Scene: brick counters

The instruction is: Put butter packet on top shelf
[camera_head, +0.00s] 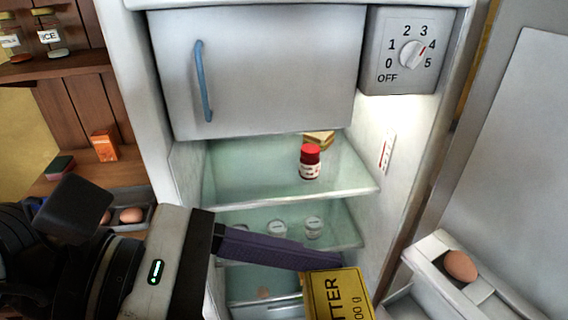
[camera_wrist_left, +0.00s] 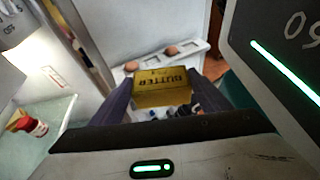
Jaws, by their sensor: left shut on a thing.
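The yellow butter packet (camera_head: 338,296) is at the bottom of the head view, in front of the lower part of the open fridge. My left gripper (camera_head: 318,265) is shut on it. In the left wrist view the butter packet (camera_wrist_left: 162,88) sits between the two purple fingers of my left gripper (camera_wrist_left: 160,92). The top glass shelf (camera_head: 260,186) holds a red-capped jar (camera_head: 310,163) and a yellowish wedge (camera_head: 319,140) behind it. The packet is below and in front of this shelf. My right gripper is not in view.
The left half of the top shelf is clear. A freezer box (camera_head: 265,75) and a dial (camera_head: 411,54) are above it. A lower shelf (camera_head: 345,239) holds several small jars. The open door (camera_head: 520,150) on the right has a rack with an egg (camera_head: 460,266).

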